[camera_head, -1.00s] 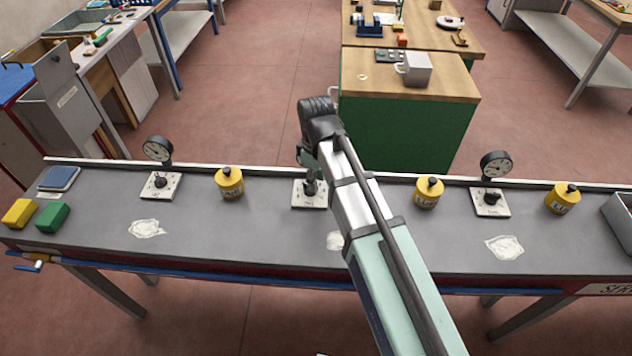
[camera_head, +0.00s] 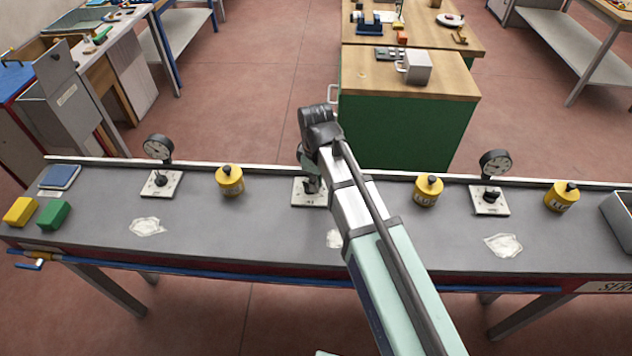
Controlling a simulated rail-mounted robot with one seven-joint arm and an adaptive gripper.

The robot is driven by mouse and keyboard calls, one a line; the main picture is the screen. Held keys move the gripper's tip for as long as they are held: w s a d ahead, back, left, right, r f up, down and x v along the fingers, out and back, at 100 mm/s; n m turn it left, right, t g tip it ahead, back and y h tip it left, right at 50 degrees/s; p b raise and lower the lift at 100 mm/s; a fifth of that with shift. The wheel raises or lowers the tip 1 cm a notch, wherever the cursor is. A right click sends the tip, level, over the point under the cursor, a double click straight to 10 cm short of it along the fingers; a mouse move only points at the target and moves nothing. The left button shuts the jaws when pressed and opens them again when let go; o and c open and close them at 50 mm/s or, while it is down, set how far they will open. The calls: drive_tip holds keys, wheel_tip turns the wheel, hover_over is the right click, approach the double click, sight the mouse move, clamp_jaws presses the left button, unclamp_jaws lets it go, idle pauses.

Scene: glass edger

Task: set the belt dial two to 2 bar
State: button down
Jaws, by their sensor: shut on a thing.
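Three dial stations stand along the back of the grey bench (camera_head: 270,235). The middle dial has a white plate (camera_head: 300,196) with a dark knob, and my arm covers most of it. My gripper (camera_head: 312,185) points down at this middle knob and is shut on it. The middle station's gauge is hidden behind my gripper and arm. The left dial (camera_head: 161,182) has a round gauge (camera_head: 158,147) behind it. The right dial (camera_head: 490,198) has a gauge (camera_head: 495,162) behind it. The pointer readings are too small to tell.
Yellow pots (camera_head: 230,181) stand between the dials, one close to the right of my arm (camera_head: 428,191). White powdery patches (camera_head: 147,227) lie on the bench. A green block (camera_head: 53,215) and a yellow block (camera_head: 20,212) sit at the left end. A grey bin (camera_head: 622,215) stands at the right end.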

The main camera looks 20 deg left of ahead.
drive_tip(key=shift+s+a+m+p, duration=0.1)
drive_tip(key=shift+s+m+p, duration=0.1)
drive_tip(key=shift+m, duration=0.75)
drive_tip(key=shift+s+a+m+p, duration=0.1)
drive_tip(key=shift+m+p, duration=0.15)
drive_tip(key=shift+m, duration=0.65)
drive_tip(key=shift+s+m+p, duration=0.1)
drive_tip(key=shift+m+p, duration=0.1)
drive_tip(key=shift+m, duration=0.75)
drive_tip(key=c, duration=1.2)
unclamp_jaws()
wheel_tip(320, 180, up, 12)
